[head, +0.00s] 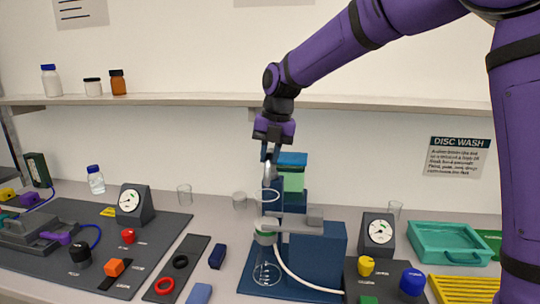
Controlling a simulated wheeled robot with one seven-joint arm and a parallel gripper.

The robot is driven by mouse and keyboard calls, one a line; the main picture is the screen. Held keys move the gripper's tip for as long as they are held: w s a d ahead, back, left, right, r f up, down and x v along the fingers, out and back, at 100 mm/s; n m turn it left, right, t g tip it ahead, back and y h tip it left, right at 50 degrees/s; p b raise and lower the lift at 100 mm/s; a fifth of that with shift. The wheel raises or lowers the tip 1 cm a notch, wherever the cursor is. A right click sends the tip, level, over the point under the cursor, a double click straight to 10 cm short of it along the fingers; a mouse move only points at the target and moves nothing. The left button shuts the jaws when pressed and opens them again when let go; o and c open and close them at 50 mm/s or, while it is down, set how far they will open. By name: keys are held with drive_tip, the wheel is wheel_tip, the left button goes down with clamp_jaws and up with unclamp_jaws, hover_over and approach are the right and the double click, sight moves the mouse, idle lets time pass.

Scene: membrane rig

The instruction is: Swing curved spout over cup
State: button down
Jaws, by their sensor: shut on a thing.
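My gripper (269,155) points down above the blue membrane rig (318,255) in the middle of the bench. Its fingers are closed on the upper end of a pale, slim piece that appears to be the curved spout (271,194); the grip itself is small and partly hidden. The spout's pale curve shows just below the fingers, in front of the rig's blue column. Lower down, a clear conical vessel (266,273) stands on the rig's base, under a white and green fitting (265,238). I cannot tell for certain which clear vessel is the cup.
A dark panel with a gauge (130,201) and knobs lies left; another gauge (379,231) and knobs (411,281) stand right. A teal tray (448,243) is at far right. A shelf (190,99) runs behind my arm.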

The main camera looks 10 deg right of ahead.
drive_tip(key=shift+r, duration=0.1)
drive_tip(key=c, duration=1.1)
unclamp_jaws()
drive_tip(key=shift+o, duration=0.2)
wheel_tip(320, 180, up, 11)
drive_tip(key=d, duration=0.1)
drive_tip(key=shift+s+d+f, duration=0.2)
drive_tip(key=shift+d, duration=0.2)
